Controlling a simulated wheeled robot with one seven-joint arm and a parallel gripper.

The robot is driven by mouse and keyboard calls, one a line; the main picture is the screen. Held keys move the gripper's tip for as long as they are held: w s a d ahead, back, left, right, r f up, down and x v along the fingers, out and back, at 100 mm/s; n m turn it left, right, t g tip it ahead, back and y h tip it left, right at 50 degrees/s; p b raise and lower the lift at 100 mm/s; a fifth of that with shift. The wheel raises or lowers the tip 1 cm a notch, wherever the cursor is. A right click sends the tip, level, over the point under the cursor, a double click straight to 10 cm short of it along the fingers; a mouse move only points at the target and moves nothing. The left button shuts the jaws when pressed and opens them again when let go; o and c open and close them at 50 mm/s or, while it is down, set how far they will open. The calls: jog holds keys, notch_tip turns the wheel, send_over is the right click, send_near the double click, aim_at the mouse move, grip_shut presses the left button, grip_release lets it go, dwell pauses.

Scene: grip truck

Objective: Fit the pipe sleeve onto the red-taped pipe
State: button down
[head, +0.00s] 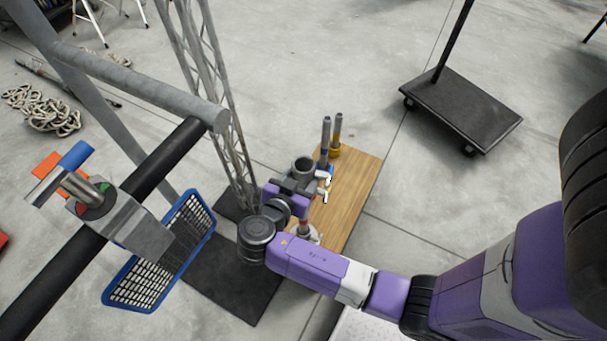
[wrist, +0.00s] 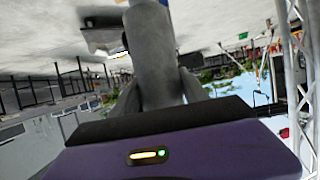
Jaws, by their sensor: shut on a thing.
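My gripper (head: 296,186) is shut on the pipe sleeve (head: 303,165), a short, wide grey tube with its dark open end facing up. In the wrist view the grey sleeve (wrist: 153,60) sits between the two fingers of my gripper (wrist: 158,92). A short pipe with a reddish band (head: 304,226) stands on the wooden board (head: 358,180), nearer to me than the sleeve and partly hidden by my arm. The sleeve is apart from it in the picture. The sleeve's lower end is hidden in the head view.
Two grey pipes stand at the board's far end, one with a yellow base (head: 337,133) and one with blue low down (head: 325,140). A lattice truss (head: 218,105) rises left of the board. A blue-rimmed basket (head: 165,250) is at left. A black cart (head: 460,108) stands back right.

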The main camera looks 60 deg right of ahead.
jog(key=shift+f+b, duration=1.25)
jog(key=shift+f, duration=0.05)
dwell(0.4)
jog(key=shift+f+b, duration=2.2)
jog(key=shift+f, duration=0.1)
jog(key=shift+f+b, duration=0.3)
jog(key=shift+b, duration=0.05)
jog(key=c, duration=0.5)
grip_release()
jog(key=shift+f, duration=0.1)
jog(key=shift+a, duration=0.1)
jog(key=v, duration=0.7)
jog(key=shift+a+r, duration=0.25)
jog(key=shift+r, duration=0.05)
